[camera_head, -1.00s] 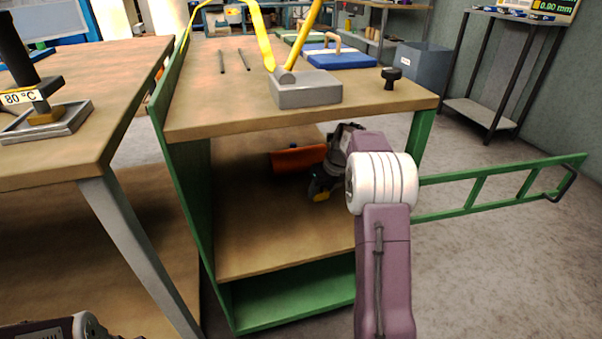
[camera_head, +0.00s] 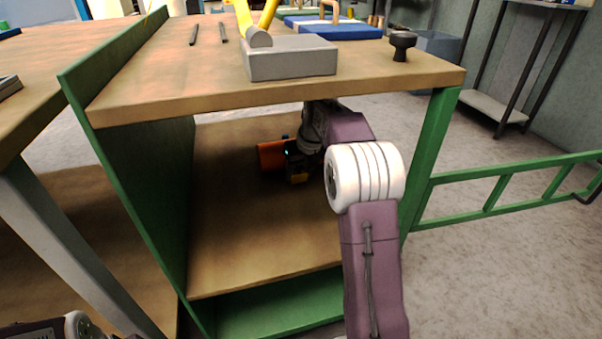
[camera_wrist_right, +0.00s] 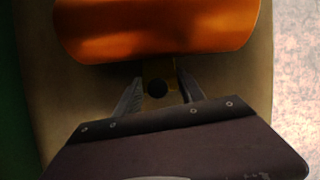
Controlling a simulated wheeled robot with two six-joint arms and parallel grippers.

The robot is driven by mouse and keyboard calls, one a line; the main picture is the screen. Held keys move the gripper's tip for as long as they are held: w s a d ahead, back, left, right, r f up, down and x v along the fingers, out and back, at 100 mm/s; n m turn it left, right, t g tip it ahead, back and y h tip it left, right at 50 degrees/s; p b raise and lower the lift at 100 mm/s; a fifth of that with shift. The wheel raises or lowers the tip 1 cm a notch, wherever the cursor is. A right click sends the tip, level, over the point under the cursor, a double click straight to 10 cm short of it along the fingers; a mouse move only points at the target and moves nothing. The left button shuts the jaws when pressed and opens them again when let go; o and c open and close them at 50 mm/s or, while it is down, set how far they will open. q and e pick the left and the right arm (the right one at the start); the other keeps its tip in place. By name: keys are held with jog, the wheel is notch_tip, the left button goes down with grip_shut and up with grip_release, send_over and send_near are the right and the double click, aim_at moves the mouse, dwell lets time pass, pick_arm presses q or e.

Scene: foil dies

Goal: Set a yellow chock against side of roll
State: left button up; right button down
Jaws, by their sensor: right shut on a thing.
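The orange roll (camera_head: 271,155) lies on the lower wooden shelf of the green-framed cart, partly hidden behind my gripper. It fills the top of the right wrist view (camera_wrist_right: 157,30). My right gripper (camera_head: 294,165) is under the cart's top, beside the roll. Its two fingers (camera_wrist_right: 158,92) are shut on a yellow chock (camera_wrist_right: 157,72), which shows dimly with a dark round spot. The chock's far end meets the roll's near edge in the picture; I cannot tell whether they touch. My left gripper is not in view.
The cart top (camera_head: 170,95) overhangs my right arm. A grey block (camera_head: 290,62) and a black knob (camera_head: 402,45) stand on it. A green side panel (camera_head: 130,150) bounds the shelf at left. The front of the shelf (camera_head: 250,265) is bare.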

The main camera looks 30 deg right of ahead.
jog(key=c, duration=0.6)
grip_release()
jog(key=shift+c, duration=0.2)
jog(key=shift+p+v, duration=1.05)
jog(key=shift+p, duration=0.2)
jog(key=shift+s+f+b, duration=0.6)
jog(key=shift+s+b, duration=0.3)
jog(key=shift+b, duration=0.3)
jog(key=s, duration=0.5)
jog(key=s+b, duration=0.1)
jog(key=s, duration=0.3)
jog(key=shift+s+r, duration=0.25)
jog(key=shift+s, duration=0.15)
